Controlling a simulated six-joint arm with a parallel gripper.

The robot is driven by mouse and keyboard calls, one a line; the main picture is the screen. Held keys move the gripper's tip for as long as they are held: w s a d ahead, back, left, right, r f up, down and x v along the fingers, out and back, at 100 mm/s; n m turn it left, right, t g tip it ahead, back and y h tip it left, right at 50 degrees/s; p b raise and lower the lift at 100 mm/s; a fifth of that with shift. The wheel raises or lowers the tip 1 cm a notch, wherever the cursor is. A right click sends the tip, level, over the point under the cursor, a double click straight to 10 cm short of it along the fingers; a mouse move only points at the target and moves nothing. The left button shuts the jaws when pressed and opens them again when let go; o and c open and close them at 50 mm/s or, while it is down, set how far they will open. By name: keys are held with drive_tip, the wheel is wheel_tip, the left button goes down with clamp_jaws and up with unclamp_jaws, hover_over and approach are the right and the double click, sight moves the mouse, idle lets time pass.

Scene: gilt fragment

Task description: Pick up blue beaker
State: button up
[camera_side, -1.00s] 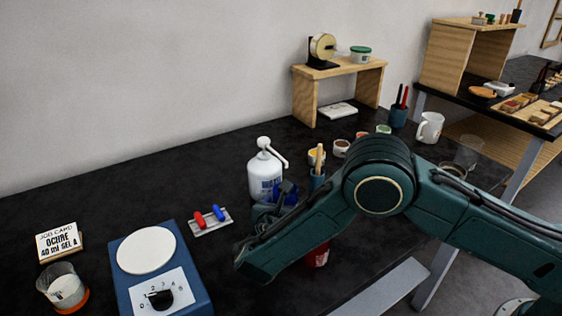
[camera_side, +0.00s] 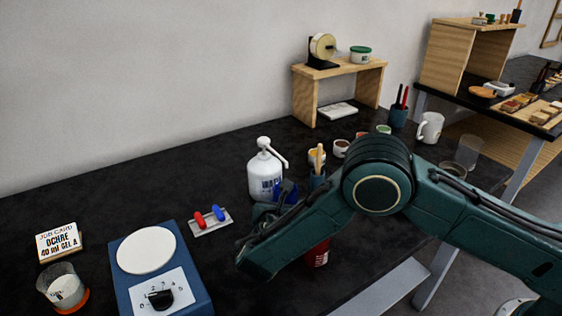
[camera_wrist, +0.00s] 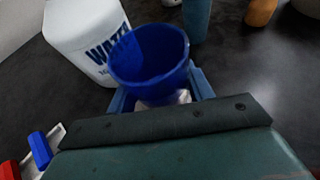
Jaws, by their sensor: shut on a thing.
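The blue beaker (camera_wrist: 150,58) is in the middle of the wrist view, open end toward the camera. My gripper (camera_wrist: 162,96) has its blue jaws on both sides of the beaker and is shut on it. In the side view a small blue part of the beaker (camera_side: 287,190) shows beside the white pump bottle, and my gripper (camera_side: 272,208) is mostly hidden behind my own arm. I cannot tell whether the beaker touches the table.
The white pump bottle (camera_side: 265,175) stands close beside the beaker. A blue pot with brushes (camera_side: 317,180) is just right. The back left table is clear.

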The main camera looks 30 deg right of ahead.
drive_tip(key=shift+r, duration=0.35)
drive_tip(key=shift+r, duration=1.35)
drive_tip(key=shift+s+a+r, duration=0.1)
drive_tip(key=shift+a, duration=0.05)
drive_tip(key=shift+s+a, duration=6.05)
drive_tip(key=shift+a, duration=0.1)
drive_tip(key=shift+s+a, duration=0.15)
